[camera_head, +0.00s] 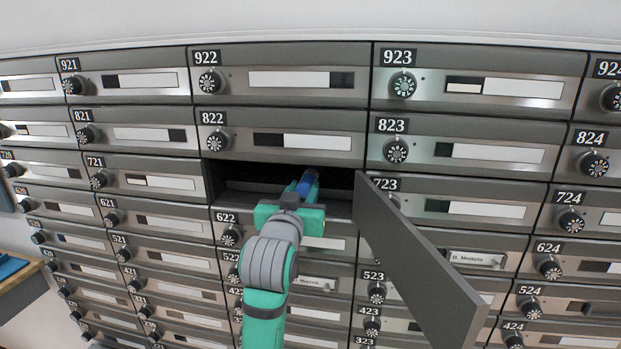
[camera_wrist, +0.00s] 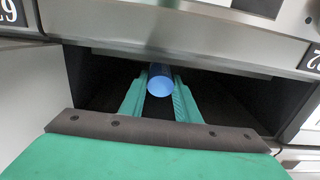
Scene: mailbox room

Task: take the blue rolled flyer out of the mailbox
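The blue rolled flyer (camera_wrist: 159,82) lies lengthwise inside the open mailbox (camera_head: 236,184), its round near end facing the wrist camera. In the head view, a short stretch of the flyer (camera_head: 309,178) shows above my gripper's teal finger. My gripper (camera_wrist: 160,90) reaches into the opening with one finger on each side of the flyer. Both fingers appear to press against its sides, with no clear gap. The far part of the flyer is hidden in the dark box.
The mailbox door (camera_head: 419,262) hangs open to the right of the opening, swung out towards me. Closed mailboxes with dials surround it, such as 822 (camera_head: 285,143) above. The box walls (camera_wrist: 85,75) leave some room beside my fingers. A wooden table edge (camera_head: 20,275) is at far left.

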